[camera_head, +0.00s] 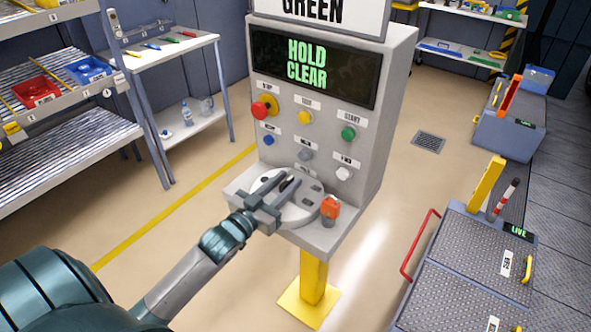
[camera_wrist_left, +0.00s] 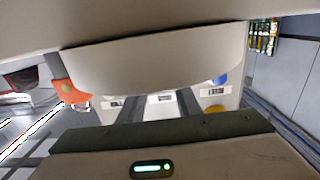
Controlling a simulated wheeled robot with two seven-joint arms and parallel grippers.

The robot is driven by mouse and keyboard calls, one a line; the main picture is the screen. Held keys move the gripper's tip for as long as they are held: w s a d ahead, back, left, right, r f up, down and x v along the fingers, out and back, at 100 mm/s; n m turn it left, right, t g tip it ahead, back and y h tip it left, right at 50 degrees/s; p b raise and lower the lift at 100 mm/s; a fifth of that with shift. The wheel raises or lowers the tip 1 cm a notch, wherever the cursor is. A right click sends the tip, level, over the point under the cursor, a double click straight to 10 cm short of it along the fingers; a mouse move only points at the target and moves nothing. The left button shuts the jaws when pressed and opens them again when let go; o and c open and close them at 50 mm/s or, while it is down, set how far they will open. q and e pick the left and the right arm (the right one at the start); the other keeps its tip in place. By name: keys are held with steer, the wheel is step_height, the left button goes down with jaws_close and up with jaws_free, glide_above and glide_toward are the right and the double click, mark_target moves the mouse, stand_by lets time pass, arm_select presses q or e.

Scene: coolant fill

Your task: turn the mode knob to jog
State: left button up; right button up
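A grey console (camera_head: 385,75) stands in front of me, with a round light-grey dial plate (camera_head: 307,211) on its sloping lower shelf. A small dark piece, which may be the mode knob (camera_head: 284,184), shows between the fingers of my left gripper (camera_head: 278,183). The gripper lies low over the plate with its two fingers apart. I cannot tell whether the fingers touch the knob. My right gripper is out of view.
The console screen (camera_head: 314,67) reads HOLD CLEAR. Several push buttons sit below it, including a red one on yellow (camera_head: 263,107) and a green one (camera_head: 348,134). An orange part (camera_head: 331,207) stands at the shelf's right. Shelving (camera_head: 60,140) is left; a grey cart (camera_head: 470,270) is right.

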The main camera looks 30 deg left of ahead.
arm_select(q)
steer(key=shift+w+d+p, duration=0.2)
steer(key=shift+w+p, duration=0.25)
steer(key=shift+w, duration=1.9)
jaws_close()
